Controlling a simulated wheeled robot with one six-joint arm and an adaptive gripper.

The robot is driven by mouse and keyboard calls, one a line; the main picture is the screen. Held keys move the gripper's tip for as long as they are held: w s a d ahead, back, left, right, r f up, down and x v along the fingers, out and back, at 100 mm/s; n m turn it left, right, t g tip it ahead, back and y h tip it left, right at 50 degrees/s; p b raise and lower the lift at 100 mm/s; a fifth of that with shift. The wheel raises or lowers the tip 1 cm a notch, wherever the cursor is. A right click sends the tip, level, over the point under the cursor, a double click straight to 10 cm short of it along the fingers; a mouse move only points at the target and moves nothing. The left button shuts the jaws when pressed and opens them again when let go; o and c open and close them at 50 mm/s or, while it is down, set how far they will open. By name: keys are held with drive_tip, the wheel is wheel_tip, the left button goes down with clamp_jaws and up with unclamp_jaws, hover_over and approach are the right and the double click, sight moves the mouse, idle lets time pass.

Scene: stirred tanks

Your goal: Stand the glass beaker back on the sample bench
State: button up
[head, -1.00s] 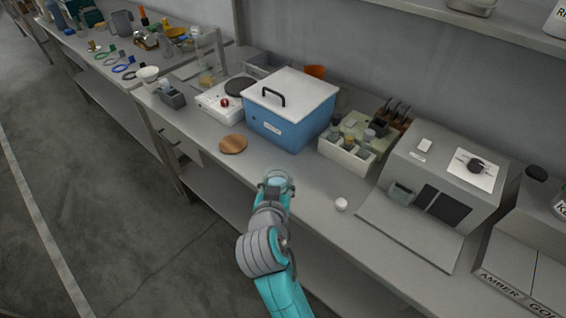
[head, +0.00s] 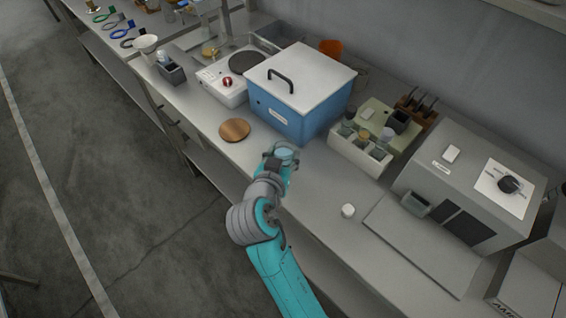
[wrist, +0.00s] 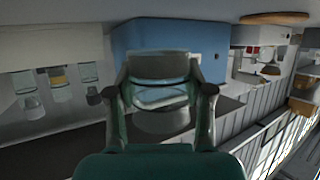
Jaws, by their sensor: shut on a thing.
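The glass beaker (head: 286,153) is clear and shows at the end of my arm in the head view. My gripper (head: 278,160) is shut on it, at the bench's front side before the blue box. In the wrist view the beaker (wrist: 160,97) sits between the two fingers of my gripper (wrist: 160,88), and part of it is hidden by them. The sample bench (head: 315,190) is a long grey top. I cannot tell whether the beaker's base touches it.
A blue box with white lid (head: 297,90) stands behind the gripper. A round wooden disc (head: 235,130) lies to the left, a small white cap (head: 348,211) to the right. A bottle rack (head: 362,153) and a grey instrument (head: 465,185) stand further right. Bare bench lies between gripper and cap.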

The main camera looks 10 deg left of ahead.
drive_tip(key=shift+f, duration=1.9)
drive_tip(key=o, duration=1.2)
drive_tip(key=shift+f, duration=0.1)
drive_tip(key=shift+o, duration=0.2)
drive_tip(key=v, duration=1.2)
drive_tip(key=shift+s, duration=0.2)
